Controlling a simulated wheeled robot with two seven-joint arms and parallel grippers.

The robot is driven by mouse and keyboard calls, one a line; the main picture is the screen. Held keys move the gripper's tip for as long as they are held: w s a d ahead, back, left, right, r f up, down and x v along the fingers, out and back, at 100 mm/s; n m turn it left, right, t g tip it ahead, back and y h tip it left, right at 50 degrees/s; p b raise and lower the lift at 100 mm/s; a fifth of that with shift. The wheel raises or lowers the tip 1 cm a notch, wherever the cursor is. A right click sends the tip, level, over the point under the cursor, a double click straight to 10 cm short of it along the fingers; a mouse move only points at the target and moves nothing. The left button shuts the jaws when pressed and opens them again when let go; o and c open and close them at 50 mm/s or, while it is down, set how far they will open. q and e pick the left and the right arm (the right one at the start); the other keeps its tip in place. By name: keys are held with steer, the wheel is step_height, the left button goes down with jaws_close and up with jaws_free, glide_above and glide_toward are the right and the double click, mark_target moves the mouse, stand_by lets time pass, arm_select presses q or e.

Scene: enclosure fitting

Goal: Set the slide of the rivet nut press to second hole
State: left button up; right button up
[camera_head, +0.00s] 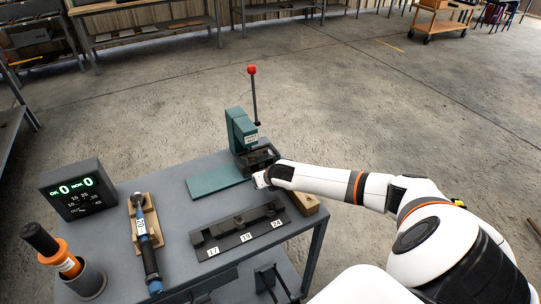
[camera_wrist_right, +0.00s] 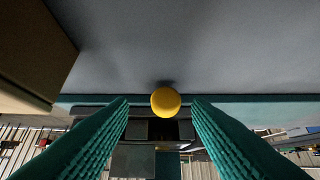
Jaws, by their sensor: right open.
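The rivet nut press (camera_head: 243,130) is teal, with an upright lever topped by a red ball, at the table's back right edge. My right gripper (camera_head: 261,180) is at the front of the press's base, partly hidden by its own wrist. In the right wrist view its two teal fingers are apart, with a round yellow knob (camera_wrist_right: 165,101) between the fingertips. A gap shows on each side of the knob. Dark parts of the press (camera_wrist_right: 162,129) lie behind the knob. The slide's holes cannot be made out. My left gripper is not in view.
A teal plate (camera_head: 215,180) lies left of the press. A dark rack (camera_head: 240,232) labelled 17, 19 and 24 stands in front. A wooden block (camera_head: 305,203) is close to my right wrist. A blue-handled tool (camera_head: 147,240), a counter display (camera_head: 76,190) and a holder (camera_head: 90,281) are left.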

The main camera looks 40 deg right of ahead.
steer(key=v, duration=1)
steer(key=shift+s+b, duration=0.2)
steer(key=shift+b, duration=0.1)
steer(key=shift+r, duration=0.1)
